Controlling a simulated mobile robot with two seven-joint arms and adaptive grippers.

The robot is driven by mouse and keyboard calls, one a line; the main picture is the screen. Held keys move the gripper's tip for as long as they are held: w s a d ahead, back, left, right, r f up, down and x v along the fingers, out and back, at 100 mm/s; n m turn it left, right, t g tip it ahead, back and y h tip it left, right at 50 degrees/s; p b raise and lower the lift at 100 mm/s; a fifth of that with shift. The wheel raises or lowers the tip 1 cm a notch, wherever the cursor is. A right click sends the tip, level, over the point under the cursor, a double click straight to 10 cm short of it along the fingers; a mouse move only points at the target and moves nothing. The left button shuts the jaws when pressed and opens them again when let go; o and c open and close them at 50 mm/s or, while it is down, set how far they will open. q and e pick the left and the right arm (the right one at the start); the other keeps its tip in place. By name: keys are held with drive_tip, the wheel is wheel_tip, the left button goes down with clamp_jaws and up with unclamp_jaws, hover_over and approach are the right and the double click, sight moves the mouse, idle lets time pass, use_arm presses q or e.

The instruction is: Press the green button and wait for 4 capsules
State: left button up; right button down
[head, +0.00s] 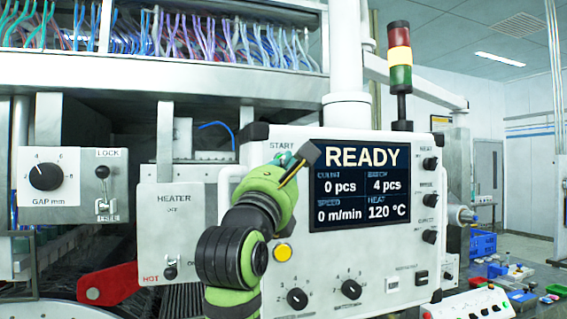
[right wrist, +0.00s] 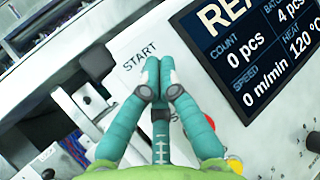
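The control panel (head: 370,265) carries a dark screen (head: 361,186) reading READY, count 0 pcs, batch 4 pcs, speed 0 m/min and heat 120 °C. My right gripper (head: 284,158) is at the panel just under the START label, left of the screen. In the right wrist view its teal fingers (right wrist: 152,76) are together, with nothing seen between them, and their tips point at the panel below START. The green button is hidden, apparently behind the fingers; I cannot tell whether they touch it. No capsules can be made out. My left gripper is not in view.
A yellow button (head: 282,252) and black knobs sit lower on the panel. A signal tower (head: 400,70) with a bright yellow segment stands above. A heater box (head: 175,230) and red lever (head: 105,285) are at left. A blue crate (head: 482,243) is at right.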

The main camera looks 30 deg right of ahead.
drive_tip(key=shift+w, duration=0.1)
idle(0.3)
drive_tip(key=shift+w+d, duration=0.1)
drive_tip(key=shift+w, duration=0.25)
